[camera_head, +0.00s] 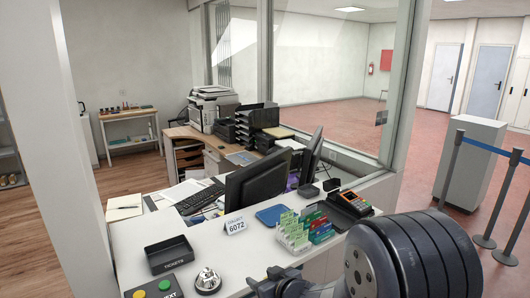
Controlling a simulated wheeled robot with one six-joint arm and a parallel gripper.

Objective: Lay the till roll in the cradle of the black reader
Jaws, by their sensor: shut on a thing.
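The black reader (350,203), a card terminal with an orange-lit screen, stands at the right end of the white counter, behind the card rack. Its cradle is too small to make out. I cannot see the till roll anywhere in this view. My arm enters at the lower right, and its dark wrist parts reach left along the bottom edge, in front of the counter items. The fingers of my gripper and anything between them are outside the picture, so I cannot see what they hold.
On the counter (130,235) are a TICKETS tray (168,256), a bell (207,281), a button box (151,291), a COLLECT 6072 sign (235,225), a blue tray (273,214) and a card rack (294,236). Monitors (262,185) stand behind. Bare counter shows between bell and rack.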

